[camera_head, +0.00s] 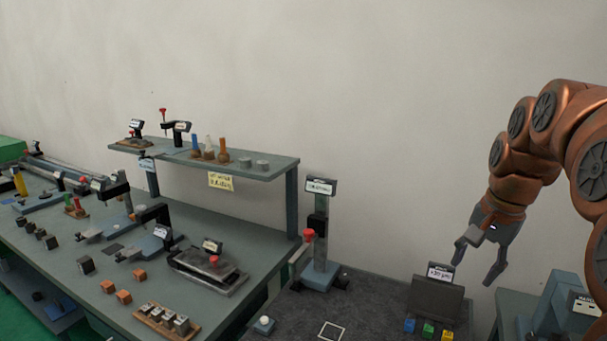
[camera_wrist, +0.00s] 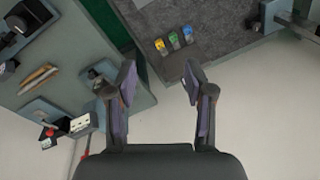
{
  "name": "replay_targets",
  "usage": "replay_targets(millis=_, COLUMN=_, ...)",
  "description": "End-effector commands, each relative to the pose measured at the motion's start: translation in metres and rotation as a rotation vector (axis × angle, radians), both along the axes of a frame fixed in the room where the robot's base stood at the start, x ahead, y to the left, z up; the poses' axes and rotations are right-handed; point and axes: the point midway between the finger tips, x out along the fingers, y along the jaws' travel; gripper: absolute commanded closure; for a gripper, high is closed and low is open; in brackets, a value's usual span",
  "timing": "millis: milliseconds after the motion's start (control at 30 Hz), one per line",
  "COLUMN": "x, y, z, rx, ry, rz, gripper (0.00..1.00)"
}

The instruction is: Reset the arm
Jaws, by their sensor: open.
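My gripper (camera_head: 481,262) hangs at the end of my copper-coloured arm on the right of the head view. It points down, its two fingers are spread apart, and nothing is between them. In the wrist view my gripper (camera_wrist: 157,82) also shows open and empty, with pale wall or floor between the fingers. In the head view it is above and to the right of a dark block with a label (camera_head: 437,297), apart from it as far as I can tell.
A grey-green workbench (camera_head: 75,265) with a raised shelf (camera_head: 268,171) fills the left. A post with a red knob (camera_head: 318,250) stands mid-picture. Blue, green and yellow blocks (camera_head: 428,331) sit before the labelled block. A blue-grey machine (camera_head: 553,305) is at lower right. The upper wall area is clear.

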Motion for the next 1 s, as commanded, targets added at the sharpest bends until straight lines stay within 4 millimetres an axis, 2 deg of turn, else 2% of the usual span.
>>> replay_targets(millis=33, x=-0.008, y=0.016, z=-0.006, rx=-0.003, ry=0.014, rz=0.05, gripper=0.47)
replay_targets(millis=200, x=-0.034, y=0.057, z=-0.027, rx=-0.015, ry=0.05, rz=0.208, gripper=0.47)
replay_targets(millis=500, x=-0.094, y=0.115, z=-0.067, rx=-0.035, ry=0.115, rz=0.472, gripper=0.47)
replay_targets(millis=700, x=-0.142, y=0.143, z=-0.097, rx=-0.043, ry=0.162, rz=0.64, gripper=0.47)
replay_targets(millis=1000, x=-0.217, y=0.166, z=-0.142, rx=-0.051, ry=0.229, rz=0.865, gripper=0.47)
